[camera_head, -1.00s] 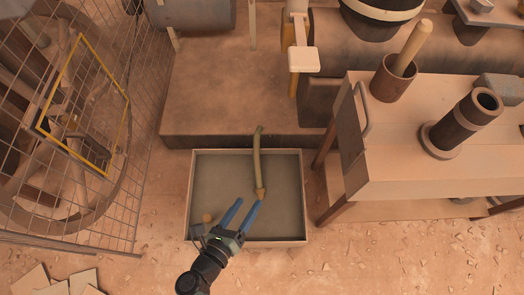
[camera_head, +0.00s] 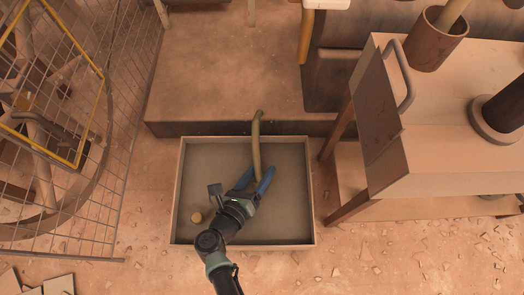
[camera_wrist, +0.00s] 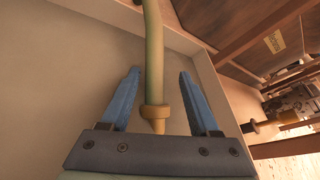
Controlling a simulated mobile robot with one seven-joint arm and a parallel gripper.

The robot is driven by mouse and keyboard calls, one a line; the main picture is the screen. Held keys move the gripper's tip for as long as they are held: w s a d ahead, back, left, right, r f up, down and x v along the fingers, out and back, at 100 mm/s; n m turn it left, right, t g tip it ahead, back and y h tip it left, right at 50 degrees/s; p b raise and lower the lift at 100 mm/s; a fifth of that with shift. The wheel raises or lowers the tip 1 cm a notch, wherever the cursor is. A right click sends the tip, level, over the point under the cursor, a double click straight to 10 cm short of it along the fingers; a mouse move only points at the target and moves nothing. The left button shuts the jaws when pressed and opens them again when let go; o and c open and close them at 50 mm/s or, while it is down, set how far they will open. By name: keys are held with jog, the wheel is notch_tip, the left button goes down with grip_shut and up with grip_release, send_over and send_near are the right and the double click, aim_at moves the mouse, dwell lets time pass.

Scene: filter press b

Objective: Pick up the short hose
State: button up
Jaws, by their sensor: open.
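The short hose (camera_head: 257,147) is a thin olive-green tube. It leans over the back rim of a shallow tray (camera_head: 310,190), with its upper end above the rim and its lower part inside. My gripper (camera_head: 258,176) is open over the tray, its two blue fingers around the hose's lower part in the head view. In the wrist view the hose (camera_wrist: 153,55) runs down between the open fingers (camera_wrist: 158,75), and its brownish collared end (camera_wrist: 155,113) lies between them near the palm. Neither finger visibly touches it.
A raised block (camera_head: 230,80) stands behind the tray. A bench (camera_head: 450,140) with a handle and cylinders is at the right, a wire cage (camera_head: 100,170) at the left.

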aim_at(267, 166)
jog(key=b+x, duration=0.3)
jog(key=x, duration=0.1)
jog(key=shift+w+d+b, duration=0.3)
jog(key=shift+w+b, duration=0.15)
jog(key=shift+w, duration=0.05)
jog(key=shift+c, duration=0.4)
grip_shut()
